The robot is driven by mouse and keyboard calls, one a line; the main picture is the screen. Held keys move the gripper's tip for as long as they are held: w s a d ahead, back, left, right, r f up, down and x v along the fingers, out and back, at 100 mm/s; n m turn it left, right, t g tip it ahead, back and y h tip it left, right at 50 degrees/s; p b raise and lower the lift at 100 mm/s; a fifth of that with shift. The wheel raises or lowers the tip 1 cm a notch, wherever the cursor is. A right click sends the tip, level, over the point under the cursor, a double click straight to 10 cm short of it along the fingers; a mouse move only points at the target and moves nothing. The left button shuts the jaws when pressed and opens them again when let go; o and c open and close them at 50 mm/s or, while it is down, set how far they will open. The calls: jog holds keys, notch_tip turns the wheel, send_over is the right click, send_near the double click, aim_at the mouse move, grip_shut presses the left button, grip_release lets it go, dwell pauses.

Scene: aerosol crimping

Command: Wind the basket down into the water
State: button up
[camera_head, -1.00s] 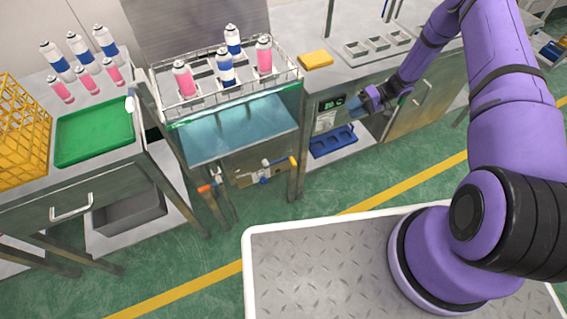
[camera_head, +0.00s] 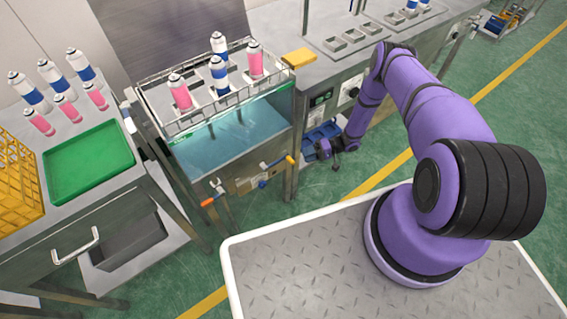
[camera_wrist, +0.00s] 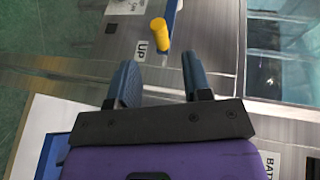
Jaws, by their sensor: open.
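The wire basket (camera_head: 212,112) sits high at the top of the water tank (camera_head: 225,143), above the blue water. Several pink and blue-and-white cans stand upright in it. On the tank's front is a crank (camera_head: 266,168) with a blue arm and a yellow knob (camera_head: 290,160). In the wrist view the yellow knob (camera_wrist: 159,35) sticks out beside an "UP" label. My gripper (camera_wrist: 162,68) is open and empty, with the knob just beyond the gap between its fingertips, apart from them.
A second fitting (camera_head: 216,195) with an orange grip is at the tank's front left. A side table holds a green tray (camera_head: 88,160), a yellow crate (camera_head: 15,185) and several cans. A bench with a yellow sponge-like block (camera_head: 299,57) adjoins the tank's right.

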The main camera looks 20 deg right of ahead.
jog(key=x, duration=0.9)
jog(key=shift+a, duration=0.25)
jog(key=shift+c, duration=0.2)
jog(key=shift+f, duration=0.1)
grip_shut()
